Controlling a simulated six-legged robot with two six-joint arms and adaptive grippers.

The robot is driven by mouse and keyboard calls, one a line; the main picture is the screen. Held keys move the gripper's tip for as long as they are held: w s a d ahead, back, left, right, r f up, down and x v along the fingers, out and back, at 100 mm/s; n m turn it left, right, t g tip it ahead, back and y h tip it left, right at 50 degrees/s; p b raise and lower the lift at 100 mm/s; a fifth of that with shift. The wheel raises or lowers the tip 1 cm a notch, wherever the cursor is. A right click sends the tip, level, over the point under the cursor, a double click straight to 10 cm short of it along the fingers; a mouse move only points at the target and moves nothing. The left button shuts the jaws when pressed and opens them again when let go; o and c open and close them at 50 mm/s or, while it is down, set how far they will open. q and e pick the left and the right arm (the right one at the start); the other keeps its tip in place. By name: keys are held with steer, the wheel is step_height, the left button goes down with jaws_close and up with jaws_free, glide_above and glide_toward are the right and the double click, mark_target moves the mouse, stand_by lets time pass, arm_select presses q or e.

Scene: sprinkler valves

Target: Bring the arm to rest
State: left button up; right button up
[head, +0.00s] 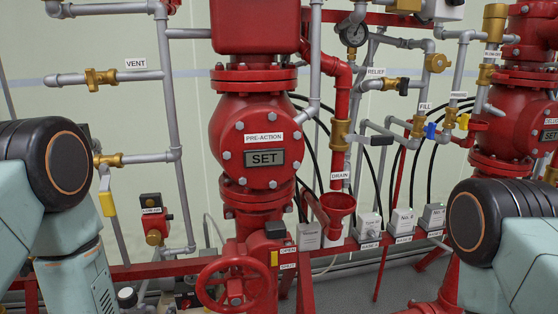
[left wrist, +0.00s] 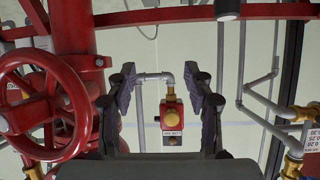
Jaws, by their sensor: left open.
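My left gripper (left wrist: 158,82) shows in the left wrist view, its two dark fingers spread apart with nothing between them. Beyond the gap, apart from the fingers, a small red box with a yellow round part (left wrist: 170,120) hangs below a grey pipe elbow, seen upside down. In the head view my left arm's black joint and pale teal links fill the left edge; its fingers cannot be made out there. My right arm's joint and links fill the lower right; its gripper is out of view.
A red valve body marked PRE-ACTION and SET (head: 262,145) stands mid-view. A red handwheel (head: 233,284) is below it and shows left of my fingers in the left wrist view (left wrist: 45,112). A red drain funnel (head: 338,205), grey pipes and brass valves crowd the wall.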

arm_select(q)
steer(key=s+d+f+g, duration=0.1)
steer(key=s+f+g, duration=0.3)
steer(key=s, duration=0.7)
steer(key=s+d+f+g+h, duration=0.1)
steer(key=s+f+g, duration=0.3)
steer(key=s, duration=0.7)
steer(key=s+d+f+m+g+h, duration=0.1)
steer(key=s+d+f+g, duration=0.2)
steer(key=s, duration=0.7)
step_height(320, 180, down, 2)
steer(key=shift+s+d+f+g, duration=0.2)
steer(key=shift+s+g, duration=0.2)
steer(key=shift+g, duration=0.4)
steer(key=shift+w, duration=0.1)
steer(key=n+t+y+b, duration=0.1)
steer(key=n+t+y, duration=0.5)
steer(key=t, duration=1.1)
glide_toward(153, 241)
steer(key=w+a+n+h, duration=0.2)
steer(key=shift+b+x, duration=0.95)
steer(key=shift+x, duration=2.6)
